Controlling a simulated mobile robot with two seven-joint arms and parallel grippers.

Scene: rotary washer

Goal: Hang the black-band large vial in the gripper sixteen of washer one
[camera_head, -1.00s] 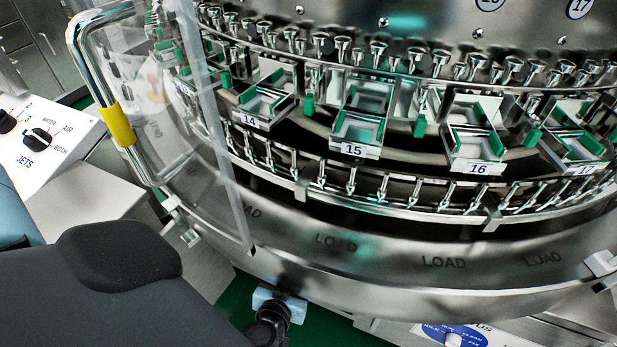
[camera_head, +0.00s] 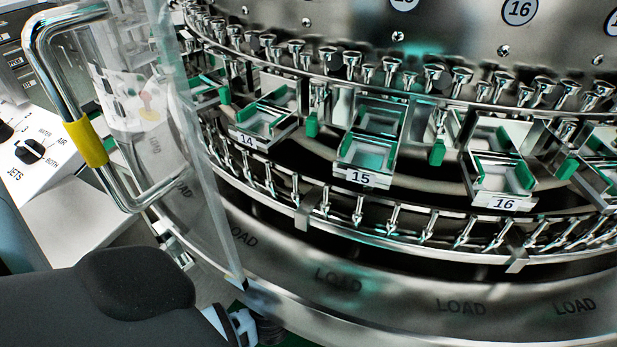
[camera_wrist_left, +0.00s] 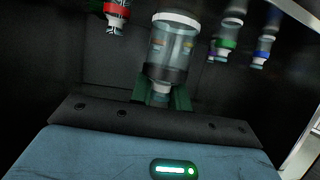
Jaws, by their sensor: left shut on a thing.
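The black-band large vial (camera_wrist_left: 175,50) is a clear glass vial with a white top and a black band near its narrow neck, in the left wrist view. My left gripper (camera_wrist_left: 165,98), with dark green pads, is shut on it at the neck end. In the head view my dark left arm covers the lower left, and I cannot make out the gripper or the vial there. Gripper sixteen (camera_head: 500,165) of the washer is an empty-looking metal bracket with green pads, at the right, above the label 16 (camera_head: 502,203). My right gripper is not in view.
Grippers fourteen (camera_head: 265,120) and fifteen (camera_head: 370,150) stand left of sixteen. A clear door with a yellow-banded handle (camera_head: 90,143) stands at the left. Rows of metal nozzles run along the ring. Smaller vials with red (camera_wrist_left: 117,10), green (camera_wrist_left: 227,45) and blue (camera_wrist_left: 262,52) bands show behind.

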